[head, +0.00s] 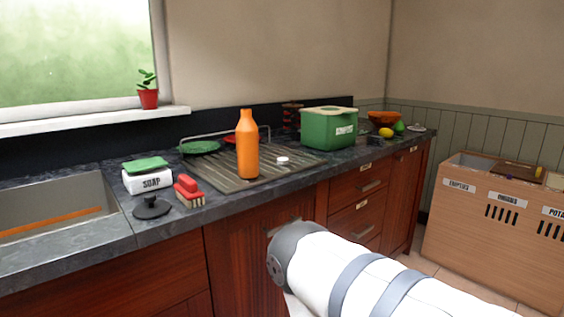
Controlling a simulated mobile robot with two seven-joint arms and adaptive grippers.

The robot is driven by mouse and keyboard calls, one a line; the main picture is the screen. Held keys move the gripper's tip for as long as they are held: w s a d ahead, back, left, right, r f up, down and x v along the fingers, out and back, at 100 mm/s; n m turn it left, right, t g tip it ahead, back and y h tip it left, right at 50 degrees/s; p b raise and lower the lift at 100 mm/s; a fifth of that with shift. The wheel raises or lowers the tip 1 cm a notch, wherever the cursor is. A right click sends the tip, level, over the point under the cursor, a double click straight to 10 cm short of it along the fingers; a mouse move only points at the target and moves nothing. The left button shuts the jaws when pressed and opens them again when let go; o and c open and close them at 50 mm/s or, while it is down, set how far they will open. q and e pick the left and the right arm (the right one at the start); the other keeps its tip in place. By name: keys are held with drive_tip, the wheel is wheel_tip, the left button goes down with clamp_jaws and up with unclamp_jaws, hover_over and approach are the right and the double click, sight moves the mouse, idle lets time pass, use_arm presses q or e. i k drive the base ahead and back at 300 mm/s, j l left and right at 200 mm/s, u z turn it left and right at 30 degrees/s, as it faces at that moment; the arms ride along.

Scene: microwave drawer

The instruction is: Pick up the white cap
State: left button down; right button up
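The white cap (282,159) is small and round and lies on the ribbed draining board, just right of an orange bottle (247,145). The bottle stands upright, and no cap shows on its narrow top. In the head view one of my arms reaches in from the lower right, in front of the drawers and below the counter edge. Neither gripper's fingers show. Nothing touches the cap.
The draining board (228,184) has a wire rack behind it. A green bin (328,129) stands right of the cap. A soap box (148,181), a red brush (188,191) and a black lid (151,208) sit left, beside the sink (97,217). A wooden crate (490,235) stands at right.

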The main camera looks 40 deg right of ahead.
sight(281, 161)
drive_tip(key=i+l+u, duration=0.25)
drive_tip(key=l, duration=1)
drive_tip(key=l+u, duration=0.3)
drive_tip(key=l, duration=0.95)
drive_tip(key=k, duration=0.05)
